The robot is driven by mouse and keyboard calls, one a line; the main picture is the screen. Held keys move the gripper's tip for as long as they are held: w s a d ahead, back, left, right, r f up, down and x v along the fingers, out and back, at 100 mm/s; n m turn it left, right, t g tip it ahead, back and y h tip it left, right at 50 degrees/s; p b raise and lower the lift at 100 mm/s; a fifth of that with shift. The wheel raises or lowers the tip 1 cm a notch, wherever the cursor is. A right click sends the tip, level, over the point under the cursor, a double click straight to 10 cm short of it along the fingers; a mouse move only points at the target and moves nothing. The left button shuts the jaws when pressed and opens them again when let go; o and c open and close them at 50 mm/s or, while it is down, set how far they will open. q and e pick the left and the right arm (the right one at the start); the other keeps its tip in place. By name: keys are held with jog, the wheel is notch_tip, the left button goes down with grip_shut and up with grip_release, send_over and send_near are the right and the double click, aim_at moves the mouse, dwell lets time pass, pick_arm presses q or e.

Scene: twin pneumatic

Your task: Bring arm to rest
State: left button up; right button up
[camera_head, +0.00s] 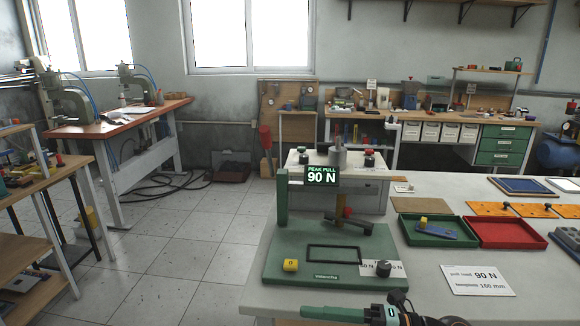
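The green test fixture (285,262) stands on the white table (262,300). A yellow block (290,265) marked 0 is at the base's front left.
A green tray (408,236) holds a blue-grey part with a yellow knob. An empty red tray (507,232) stands beside it. A white card (478,280) reads 90 N and 160 mm.

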jog(key=d+f+m+t+h+p, duration=0.1)
jog(key=d+f+m+t+h, duration=0.5)
jog(key=m, duration=0.5)
jog(key=d+f+m+t+h+p, duration=0.2)
jog(key=f+m+t+h, duration=0.2)
jog(key=m+t, duration=0.55)
jog(key=s+d+f+m+g+h, duration=0.2)
jog(key=s+f+m+g, duration=0.2)
jog(key=s+f, duration=0.3)
jog(key=s+d+f+m+g+h+p, duration=0.1)
jog(key=s+d+f+m+g+h, duration=0.1)
jog(key=s+f, duration=0.5)
notch_tip(320, 180, down, 2)
jog(key=m+g+h, duration=0.1)
jog(key=m+g, duration=0.1)
jog(key=m, duration=0.1)
jog(key=shift+d+f+g, duration=0.15)
jog(key=shift+f+g, duration=0.1)
jog(key=shift+g, duration=0.1)
jog(key=shift+s, duration=0.1)
